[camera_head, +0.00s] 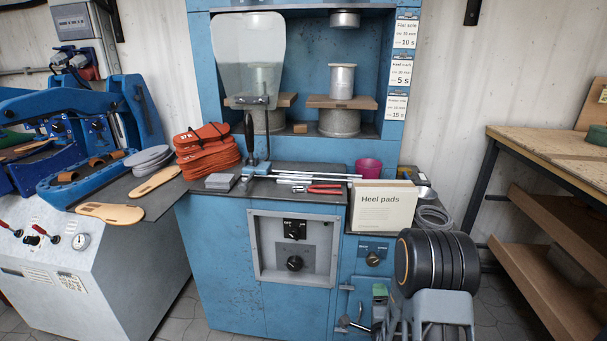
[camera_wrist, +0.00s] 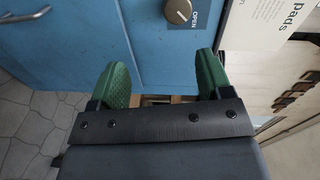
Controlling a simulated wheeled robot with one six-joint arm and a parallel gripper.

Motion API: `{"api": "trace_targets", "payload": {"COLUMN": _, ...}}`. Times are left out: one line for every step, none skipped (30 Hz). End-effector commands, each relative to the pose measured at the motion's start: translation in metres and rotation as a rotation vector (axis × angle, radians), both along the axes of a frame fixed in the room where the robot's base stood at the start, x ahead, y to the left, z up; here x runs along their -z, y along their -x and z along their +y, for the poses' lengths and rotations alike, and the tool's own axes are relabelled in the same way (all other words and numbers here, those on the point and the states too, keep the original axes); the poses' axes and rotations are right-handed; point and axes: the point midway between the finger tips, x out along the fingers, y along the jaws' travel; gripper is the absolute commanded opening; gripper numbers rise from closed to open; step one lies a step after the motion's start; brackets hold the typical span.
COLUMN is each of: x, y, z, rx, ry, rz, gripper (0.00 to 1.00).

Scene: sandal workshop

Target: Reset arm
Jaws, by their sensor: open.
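My gripper (camera_wrist: 163,80) shows in the wrist view with its two green finger pads apart and nothing seen between them. It is in front of the blue cabinet door (camera_wrist: 75,35), below a round knob (camera_wrist: 178,11) marked OPEN. In the head view my arm stands at the lower right, before the blue press cabinet (camera_head: 220,265). One green pad of my gripper (camera_head: 380,290) shows there beside a small door handle; the rest is mostly hidden by the arm.
A "Heel pads" box (camera_head: 383,209) stands on the counter's right end, close above my arm. Red-handled pliers (camera_head: 325,189), a pink cup (camera_head: 368,168) and orange soles (camera_head: 207,150) lie along the counter. A wooden bench (camera_head: 550,145) is at right. Grey floor shows at left in the wrist view.

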Motion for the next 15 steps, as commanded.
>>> {"api": "trace_targets", "payload": {"x": 0.014, "y": 0.002, "z": 0.001, "rx": -0.009, "ry": 0.045, "rz": 0.090, "gripper": 0.72}}
{"api": "trace_targets", "payload": {"x": 0.024, "y": 0.004, "z": 0.002, "rx": -0.019, "ry": 0.078, "rz": 0.156, "gripper": 0.72}}
{"api": "trace_targets", "payload": {"x": 0.039, "y": 0.008, "z": 0.003, "rx": -0.037, "ry": 0.125, "rz": 0.258, "gripper": 0.72}}
{"api": "trace_targets", "payload": {"x": 0.052, "y": 0.012, "z": 0.004, "rx": -0.056, "ry": 0.160, "rz": 0.341, "gripper": 0.72}}
{"api": "trace_targets", "payload": {"x": 0.062, "y": 0.016, "z": 0.005, "rx": -0.080, "ry": 0.197, "rz": 0.422, "gripper": 0.72}}
{"api": "trace_targets", "payload": {"x": 0.071, "y": 0.022, "z": 0.006, "rx": -0.117, "ry": 0.248, "rz": 0.523, "gripper": 0.72}}
{"api": "trace_targets", "payload": {"x": 0.073, "y": 0.026, "z": 0.007, "rx": -0.151, "ry": 0.286, "rz": 0.596, "gripper": 0.72}}
{"api": "trace_targets", "payload": {"x": 0.074, "y": 0.030, "z": 0.009, "rx": -0.187, "ry": 0.323, "rz": 0.665, "gripper": 0.72}}
{"api": "trace_targets", "payload": {"x": 0.070, "y": 0.036, "z": 0.012, "rx": -0.241, "ry": 0.373, "rz": 0.751, "gripper": 0.72}}
{"api": "trace_targets", "payload": {"x": 0.065, "y": 0.041, "z": 0.014, "rx": -0.284, "ry": 0.407, "rz": 0.811, "gripper": 0.72}}
{"api": "trace_targets", "payload": {"x": 0.060, "y": 0.046, "z": 0.016, "rx": -0.330, "ry": 0.441, "rz": 0.869, "gripper": 0.72}}
{"api": "trace_targets", "payload": {"x": 0.049, "y": 0.052, "z": 0.019, "rx": -0.395, "ry": 0.486, "rz": 0.938, "gripper": 0.72}}
{"api": "trace_targets", "payload": {"x": 0.039, "y": 0.058, "z": 0.022, "rx": -0.446, "ry": 0.518, "rz": 0.988, "gripper": 0.72}}
{"api": "trace_targets", "payload": {"x": 0.028, "y": 0.063, "z": 0.025, "rx": -0.500, "ry": 0.551, "rz": 1.034, "gripper": 0.72}}
{"api": "trace_targets", "payload": {"x": 0.011, "y": 0.070, "z": 0.029, "rx": -0.573, "ry": 0.592, "rz": 1.089, "gripper": 0.72}}
